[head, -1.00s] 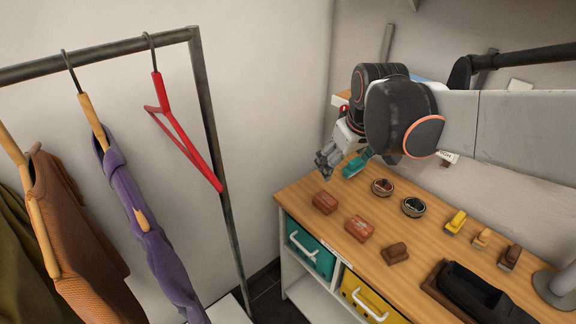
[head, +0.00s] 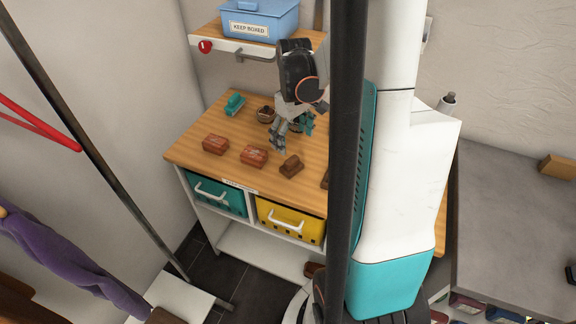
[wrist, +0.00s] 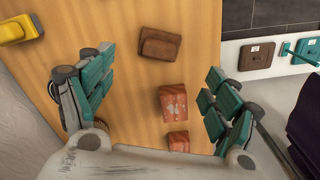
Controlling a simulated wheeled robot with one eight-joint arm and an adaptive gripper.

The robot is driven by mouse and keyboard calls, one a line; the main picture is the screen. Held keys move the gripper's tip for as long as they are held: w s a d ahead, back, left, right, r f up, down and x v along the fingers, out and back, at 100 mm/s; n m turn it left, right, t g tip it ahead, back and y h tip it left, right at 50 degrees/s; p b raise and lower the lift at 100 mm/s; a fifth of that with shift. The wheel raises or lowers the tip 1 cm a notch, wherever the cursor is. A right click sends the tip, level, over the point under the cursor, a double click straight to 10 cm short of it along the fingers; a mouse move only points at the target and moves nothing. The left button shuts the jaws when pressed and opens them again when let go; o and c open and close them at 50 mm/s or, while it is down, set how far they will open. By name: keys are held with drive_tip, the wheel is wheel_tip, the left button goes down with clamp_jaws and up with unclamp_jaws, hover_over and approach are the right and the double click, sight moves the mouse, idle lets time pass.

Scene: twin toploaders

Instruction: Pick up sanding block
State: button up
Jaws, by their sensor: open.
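The brown stepped block (head: 291,166), which looks like the sanding block, lies on the wooden bench top (head: 183,152) near its front edge. It also shows in the wrist view (wrist: 160,44), top centre, beyond my fingertips. My gripper (head: 292,130) is open and empty above the bench, just behind the brown block in the head view. In the wrist view my gripper (wrist: 155,68) has its teal-padded fingers spread wide. A reddish block (wrist: 172,103) with pale marks and a smaller-looking one (wrist: 178,141) show between and below them.
Two reddish blocks (head: 215,145) (head: 254,156) lie left of the brown block. A teal item (head: 235,104) and a round tin (head: 266,114) are behind. A dark post (head: 346,150) hides the bench's right part. A blue bin (head: 259,20) sits on the shelf above.

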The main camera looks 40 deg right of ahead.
sight(292, 159)
wheel_tip(292, 159, down, 11)
drive_tip(key=b, duration=0.4)
drive_tip(key=shift+w+f, duration=0.1)
drive_tip(key=shift+w, duration=0.05)
drive_tip(key=c, duration=1.2)
drive_tip(key=shift+r, duration=0.2)
drive_tip(key=shift+c, duration=0.2)
wheel_tip(292, 159, up, 20)
drive_tip(key=p, duration=0.6)
drive_tip(key=shift+p, duration=0.3)
drive_tip(key=shift+f, duration=0.1)
